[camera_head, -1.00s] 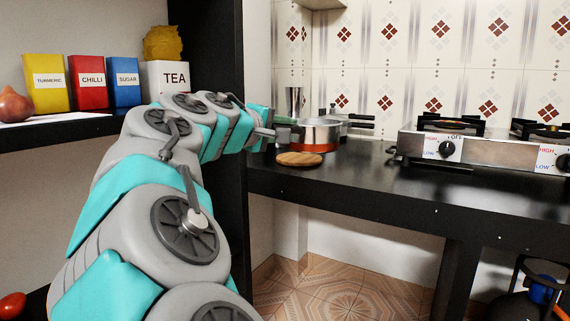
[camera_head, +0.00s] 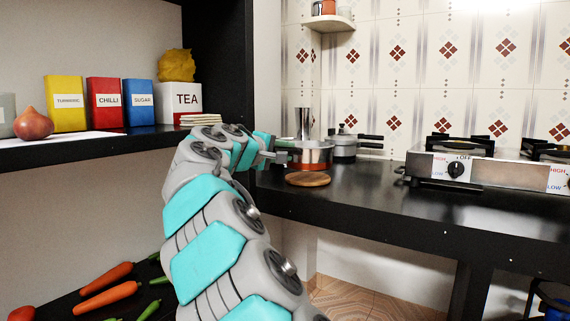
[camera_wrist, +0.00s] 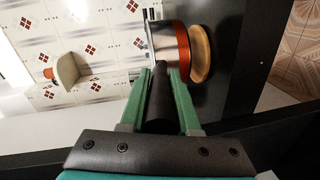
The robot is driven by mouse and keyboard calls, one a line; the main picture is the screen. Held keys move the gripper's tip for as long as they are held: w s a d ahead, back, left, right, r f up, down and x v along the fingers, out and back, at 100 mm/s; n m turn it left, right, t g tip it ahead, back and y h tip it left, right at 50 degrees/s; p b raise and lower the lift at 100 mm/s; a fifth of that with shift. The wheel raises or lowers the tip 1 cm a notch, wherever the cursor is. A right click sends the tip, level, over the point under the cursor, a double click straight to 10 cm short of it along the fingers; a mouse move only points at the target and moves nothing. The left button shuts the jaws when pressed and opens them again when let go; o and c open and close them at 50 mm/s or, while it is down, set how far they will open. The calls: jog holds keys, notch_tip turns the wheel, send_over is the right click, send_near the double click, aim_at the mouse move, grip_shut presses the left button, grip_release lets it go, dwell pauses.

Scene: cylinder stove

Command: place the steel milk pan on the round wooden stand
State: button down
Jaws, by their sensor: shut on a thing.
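The steel milk pan (camera_head: 312,156) has a copper-coloured lower band and a dark handle. My gripper (camera_head: 279,157) is shut on the handle from the left. The wrist view shows the handle between the two green fingers (camera_wrist: 162,88), with the pan (camera_wrist: 165,42) beyond them. The round wooden stand (camera_head: 307,180) lies on the black counter just below the pan in the head view. It also shows beside the pan's base in the wrist view (camera_wrist: 203,54). The pan looks level and roughly over the stand; I cannot tell whether they touch.
A tall steel vessel (camera_head: 303,122) and a lidded pot (camera_head: 344,147) stand behind the pan. The stove (camera_head: 490,168) is to the right. A dark upright panel (camera_head: 219,70) and a shelf with boxes are left. The counter's front right is clear.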

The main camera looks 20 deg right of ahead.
aim_at(296, 162)
jog(key=shift+w+d+f, duration=0.1)
jog(key=shift+w+d, duration=0.2)
jog(key=shift+w, duration=0.65)
jog(key=shift+w+d, duration=0.3)
jog(key=shift+w, duration=0.65)
jog(key=shift+f+b, duration=0.3)
jog(key=shift+f, duration=1.5)
jog(key=c, duration=0.6)
grip_release()
jog(key=shift+f, duration=0.1)
jog(key=shift+c, duration=0.2)
jog(key=v, duration=1.2)
jog(key=shift+s, duration=0.1)
